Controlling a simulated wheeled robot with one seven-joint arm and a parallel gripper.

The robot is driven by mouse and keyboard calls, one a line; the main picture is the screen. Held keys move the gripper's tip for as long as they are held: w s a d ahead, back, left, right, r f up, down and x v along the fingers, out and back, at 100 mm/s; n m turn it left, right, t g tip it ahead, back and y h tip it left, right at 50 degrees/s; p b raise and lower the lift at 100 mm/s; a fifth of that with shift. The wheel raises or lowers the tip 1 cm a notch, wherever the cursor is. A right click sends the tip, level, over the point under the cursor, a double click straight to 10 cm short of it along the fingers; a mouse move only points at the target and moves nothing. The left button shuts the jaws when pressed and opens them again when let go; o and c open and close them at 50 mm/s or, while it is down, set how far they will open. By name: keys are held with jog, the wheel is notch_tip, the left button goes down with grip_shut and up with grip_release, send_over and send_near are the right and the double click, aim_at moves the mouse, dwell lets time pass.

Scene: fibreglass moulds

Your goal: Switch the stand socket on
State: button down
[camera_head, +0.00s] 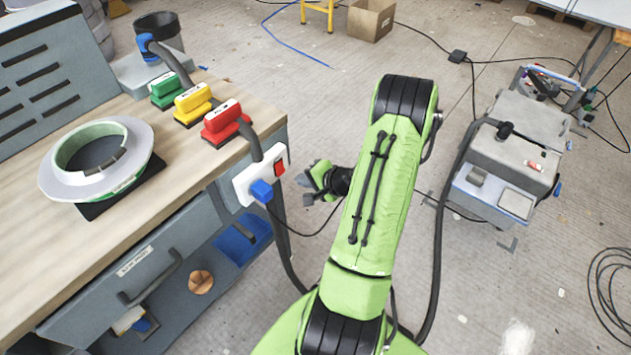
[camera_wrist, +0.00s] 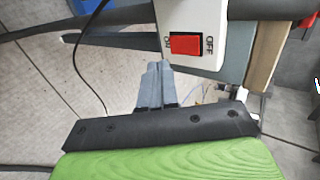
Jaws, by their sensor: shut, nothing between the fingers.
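The stand socket (camera_head: 246,181) is a white box at the right front corner of the workbench, with a blue plug (camera_head: 262,191) in it and a red switch (camera_head: 279,169) at its right end. In the wrist view the red rocker switch (camera_wrist: 186,44) sits on the white socket face (camera_wrist: 190,13), between the marks ON and OFF. Which side is pressed in, I cannot tell. My gripper (camera_head: 309,179) is just right of the socket. In the wrist view my gripper (camera_wrist: 154,66) is shut and empty, its tips just beside the switch's ON end; whether they touch the socket is unclear.
The wooden workbench (camera_head: 30,240) carries green (camera_head: 163,92), yellow (camera_head: 192,101) and red (camera_head: 222,120) blocks and a round mould (camera_head: 125,170). A black cable hangs below the socket. A grey machine (camera_head: 500,160) stands on the floor at right.

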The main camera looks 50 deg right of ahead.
aim_at(282, 169)
jog(key=w, duration=0.1)
jog(key=w+f, duration=0.1)
jog(key=w, duration=0.3)
jog(key=shift+w+a+f, duration=0.1)
jog(key=shift+w+f, duration=0.1)
jog(key=shift+f, duration=0.05)
jog(key=shift+w+f+b, duration=0.1)
jog(key=shift+w+b, duration=0.05)
jog(key=shift+b, duration=0.3)
jog(key=shift+r, duration=0.2)
jog(key=shift+r+p, duration=0.6)
jog(key=shift+r, duration=0.15)
jog(key=shift+f, duration=0.1)
